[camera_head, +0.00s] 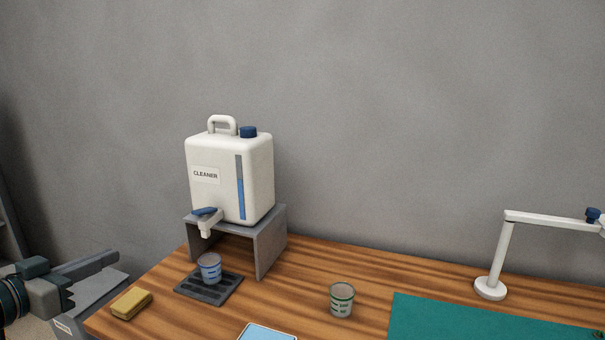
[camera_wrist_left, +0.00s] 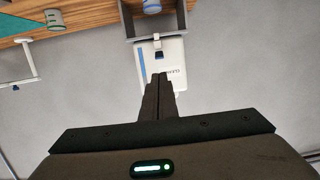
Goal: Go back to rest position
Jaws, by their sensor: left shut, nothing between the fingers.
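My left gripper (camera_head: 112,262) comes in at the lower left of the head view, beside the left end of the table and apart from everything on it. In the left wrist view its two dark fingers (camera_wrist_left: 159,80) are together with nothing between them. My right gripper is in neither view. The white cleaner container (camera_head: 228,178) stands on a grey stand (camera_head: 270,243); its spout is above a blue-marked cup (camera_head: 209,268). That cup stands upright on a dark drip tray (camera_head: 222,292).
A yellow sponge (camera_head: 131,303) lies near the table's left edge. A green-marked cup (camera_head: 341,300) stands mid-table, near a light blue item (camera_head: 267,332). A green mat (camera_head: 470,320) and a white lamp (camera_head: 490,288) are at right. A grey bin (camera_head: 92,300) is below my left gripper.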

